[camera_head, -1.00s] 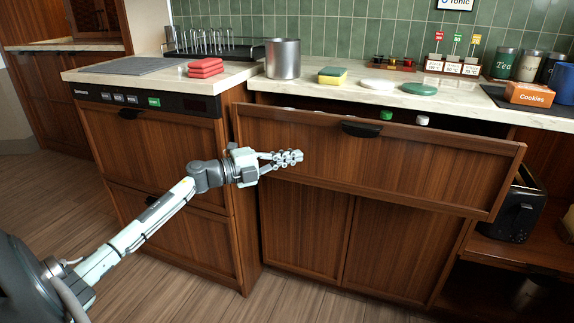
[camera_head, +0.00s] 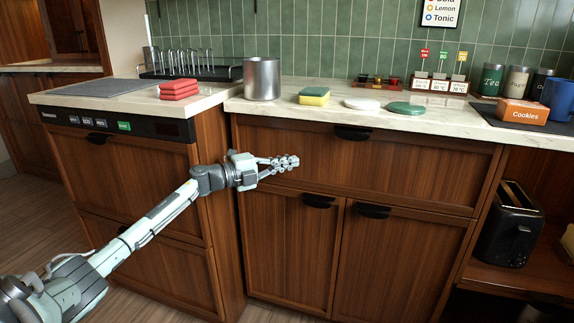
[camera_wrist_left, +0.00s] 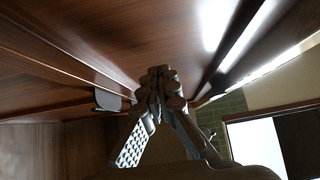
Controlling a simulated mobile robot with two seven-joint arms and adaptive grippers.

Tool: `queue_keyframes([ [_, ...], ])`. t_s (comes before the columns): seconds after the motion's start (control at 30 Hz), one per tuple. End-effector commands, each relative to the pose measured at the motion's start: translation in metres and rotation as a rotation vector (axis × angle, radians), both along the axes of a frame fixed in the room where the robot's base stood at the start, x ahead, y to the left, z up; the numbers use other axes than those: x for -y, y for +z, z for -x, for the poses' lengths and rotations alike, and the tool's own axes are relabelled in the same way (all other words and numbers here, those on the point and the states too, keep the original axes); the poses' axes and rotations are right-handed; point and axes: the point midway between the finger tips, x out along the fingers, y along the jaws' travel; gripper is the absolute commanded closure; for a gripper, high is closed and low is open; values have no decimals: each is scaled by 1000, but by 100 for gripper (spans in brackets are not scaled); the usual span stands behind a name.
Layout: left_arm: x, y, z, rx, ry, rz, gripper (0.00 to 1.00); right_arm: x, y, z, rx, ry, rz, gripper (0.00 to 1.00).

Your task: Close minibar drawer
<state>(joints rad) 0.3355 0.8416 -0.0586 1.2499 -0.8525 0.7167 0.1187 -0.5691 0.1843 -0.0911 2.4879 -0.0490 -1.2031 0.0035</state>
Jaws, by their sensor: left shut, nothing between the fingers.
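The minibar drawer (camera_head: 400,172) is the wide wooden front under the counter in the head view. It looks flush with the cabinet, with no gap showing above it. Its dark pull (camera_head: 352,133) is at the top middle of the front. My left gripper (camera_head: 290,162) is shut and empty, at the left part of the drawer front. In the left wrist view its fingertips (camera_wrist_left: 162,85) are together close to the wood; whether they touch it I cannot tell. My right gripper is not in view.
Below the drawer are two cabinet doors (camera_head: 290,245) with dark pulls. The counter (camera_head: 340,112) above holds a metal pot (camera_head: 262,78), a sponge (camera_head: 314,96) and a cookies box (camera_head: 524,113). A black toaster (camera_head: 510,225) stands on a shelf at right.

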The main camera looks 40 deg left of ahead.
Motion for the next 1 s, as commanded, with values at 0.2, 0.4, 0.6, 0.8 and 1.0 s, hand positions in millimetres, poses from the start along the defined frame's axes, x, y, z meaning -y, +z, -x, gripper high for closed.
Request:
queue_keyframes([
  [0.2, -4, 4, -3, 7, 15, 2, 100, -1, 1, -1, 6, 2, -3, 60],
  [0.4, -5, 5, -4, 9, 16, 2, 100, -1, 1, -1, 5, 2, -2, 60],
  [0.6, -5, 19, -3, 13, 15, -1, 100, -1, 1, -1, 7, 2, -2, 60],
  [0.8, -5, 60, -1, 20, 11, -3, 100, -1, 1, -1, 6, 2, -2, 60],
  [1.0, -3, 96, 1, 19, 7, 0, 100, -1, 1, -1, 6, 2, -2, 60],
])
